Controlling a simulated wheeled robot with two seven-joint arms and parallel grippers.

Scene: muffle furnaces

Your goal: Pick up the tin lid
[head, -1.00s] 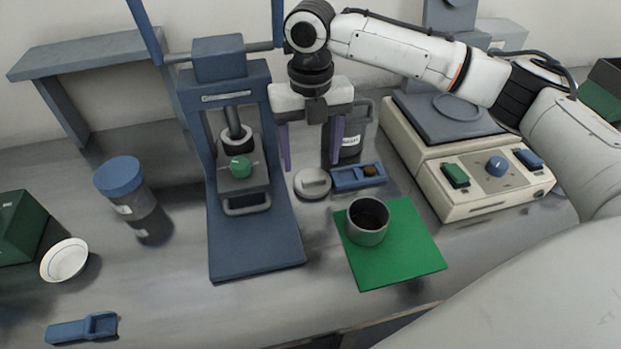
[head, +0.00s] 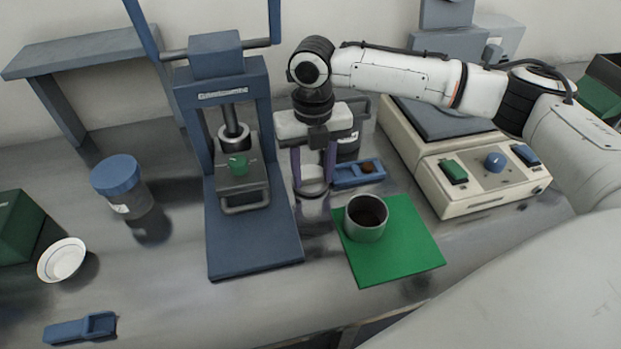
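The tin lid (head: 313,187) is a small pale grey disc on the bench in the head view, between the press and the blue tray. My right gripper (head: 313,186) points down over it, with one purple finger on each side. The fingers appear closed onto the lid's edges and partly hide it. A dark patch shows under the lid; I cannot tell whether it is clear of the bench. The open grey tin (head: 367,232), dark inside, stands on a green mat (head: 408,256). My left gripper is not in view.
The blue press (head: 238,253) stands close left of my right gripper. A small blue tray (head: 345,181) with a brown piece and a dark labelled jar (head: 349,150) are close right and behind. A beige hotplate (head: 478,196) stands further right. A blue-lidded jar (head: 120,186) stands left.

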